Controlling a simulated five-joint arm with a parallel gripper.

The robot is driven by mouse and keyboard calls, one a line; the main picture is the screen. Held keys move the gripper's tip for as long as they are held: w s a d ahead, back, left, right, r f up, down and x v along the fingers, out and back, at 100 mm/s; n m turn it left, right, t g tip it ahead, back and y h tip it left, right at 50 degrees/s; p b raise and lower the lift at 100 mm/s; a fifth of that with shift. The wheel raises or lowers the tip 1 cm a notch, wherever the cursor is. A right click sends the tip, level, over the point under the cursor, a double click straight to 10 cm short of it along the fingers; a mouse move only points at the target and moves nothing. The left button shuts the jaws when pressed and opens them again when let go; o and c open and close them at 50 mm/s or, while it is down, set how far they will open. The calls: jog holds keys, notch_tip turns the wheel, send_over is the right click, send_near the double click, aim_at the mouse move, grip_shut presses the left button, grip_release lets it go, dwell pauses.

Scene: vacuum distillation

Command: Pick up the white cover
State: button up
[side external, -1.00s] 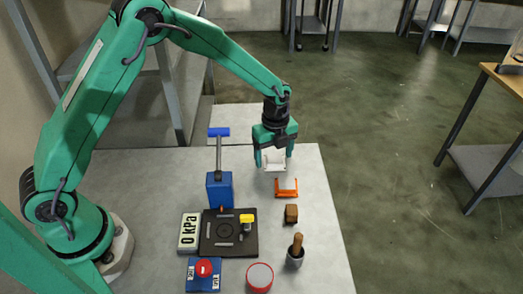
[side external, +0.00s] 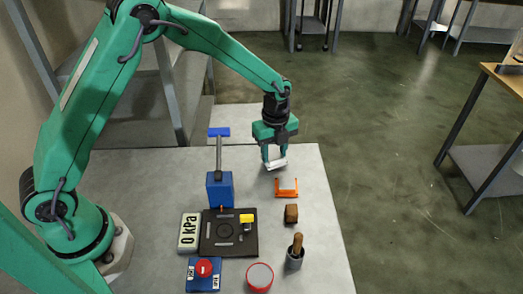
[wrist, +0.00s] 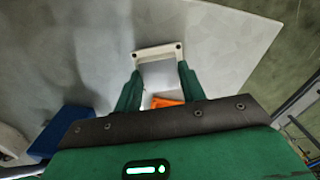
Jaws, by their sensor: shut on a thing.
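The white cover (side external: 276,163) is between the fingers of my gripper (side external: 274,158), near the far edge of the table. My gripper points down and is shut on it. In the wrist view the cover (wrist: 158,52) shows as a pale frame with small dark holes at its corners, between the green fingertips of my gripper (wrist: 157,82). Whether the cover touches the table is hard to tell. The orange holder (side external: 286,194) stands just in front of the cover; part of it also shows below the cover in the wrist view (wrist: 167,102).
A blue pump-like block with a T-handle (side external: 220,188) stands left of my gripper. In front are a black plate (side external: 212,245), a "0 kPa" display (side external: 189,231), a red button box (side external: 204,272), a brown block (side external: 291,213), a brush cup (side external: 295,259) and a red-rimmed round container (side external: 260,277).

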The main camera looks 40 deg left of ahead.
aim_at(275, 157)
jog(key=r, duration=0.3)
jog(key=shift+s+d+r, duration=0.25)
jog(key=shift+d+r, duration=0.05)
jog(key=shift+d, duration=0.05)
jog(key=s+d+r, duration=0.6)
jog(key=s+d, duration=0.1)
jog(key=d, duration=0.1)
jog(key=shift+s+r, duration=0.2)
jog(key=shift+s, duration=0.05)
jog(key=shift+a, duration=0.1)
